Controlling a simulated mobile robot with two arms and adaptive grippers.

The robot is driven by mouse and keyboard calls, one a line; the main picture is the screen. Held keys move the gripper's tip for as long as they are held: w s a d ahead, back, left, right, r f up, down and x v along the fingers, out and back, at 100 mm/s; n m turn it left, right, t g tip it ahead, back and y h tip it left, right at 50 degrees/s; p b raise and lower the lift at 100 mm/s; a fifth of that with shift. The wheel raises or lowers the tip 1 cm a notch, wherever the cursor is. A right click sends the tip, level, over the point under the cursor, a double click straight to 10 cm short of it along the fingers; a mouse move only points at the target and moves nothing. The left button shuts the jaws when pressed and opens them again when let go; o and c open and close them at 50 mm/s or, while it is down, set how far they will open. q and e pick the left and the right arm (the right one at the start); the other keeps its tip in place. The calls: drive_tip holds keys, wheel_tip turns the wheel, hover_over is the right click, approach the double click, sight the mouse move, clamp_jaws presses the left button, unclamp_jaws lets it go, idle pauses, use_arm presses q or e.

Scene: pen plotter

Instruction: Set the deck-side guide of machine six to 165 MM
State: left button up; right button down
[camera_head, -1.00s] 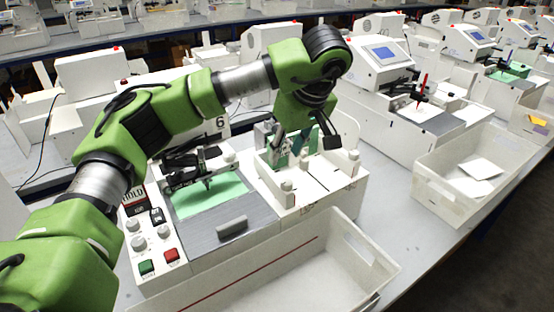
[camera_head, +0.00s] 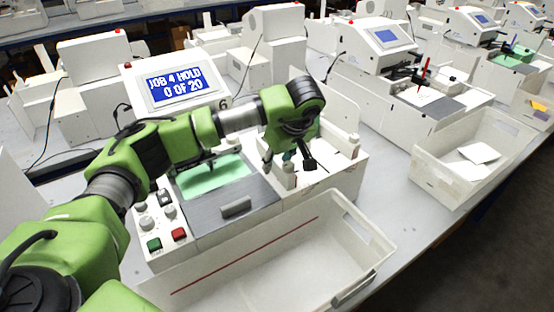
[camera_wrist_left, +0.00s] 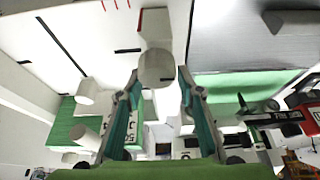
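Machine six carries a "6" label (camera_head: 222,104) and its screen (camera_head: 174,84) reads "JOB 4 HOLD 0 OF 20". Its white feed section (camera_head: 325,184) lies right of the grey deck (camera_head: 232,213). My left gripper (camera_head: 288,161) is low over that section, fingers pointing down. In the left wrist view its fingers (camera_wrist_left: 158,75) are open, one on each side of a pale round knob (camera_wrist_left: 155,67) on a white block beside the deck. I cannot tell whether they touch it. Dark slots and red marks show on the white surface. The guide's reading is not legible. My right gripper is not in view.
A green sheet (camera_head: 213,175) lies on the deck. Red and green buttons (camera_head: 166,239) sit at the front left. A large white bin (camera_head: 270,262) stands in front of the machine. Another bin (camera_head: 430,164) with white cards is at right. A second knob (camera_wrist_left: 86,91) stands nearby.

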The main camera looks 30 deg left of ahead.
use_arm(q)
drive_tip(key=shift+f, duration=0.15)
clamp_jaws()
drive_tip(key=shift+w, duration=0.1)
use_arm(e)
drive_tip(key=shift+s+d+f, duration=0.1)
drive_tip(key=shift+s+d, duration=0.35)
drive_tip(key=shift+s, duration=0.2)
use_arm(q)
drive_tip(key=shift+w+d+b, duration=0.2)
drive_tip(key=shift+w+b, duration=0.1)
drive_tip(key=shift+w+d, duration=0.35)
drive_tip(key=shift+w, duration=0.35)
unclamp_jaws()
drive_tip(key=shift+s, duration=0.15)
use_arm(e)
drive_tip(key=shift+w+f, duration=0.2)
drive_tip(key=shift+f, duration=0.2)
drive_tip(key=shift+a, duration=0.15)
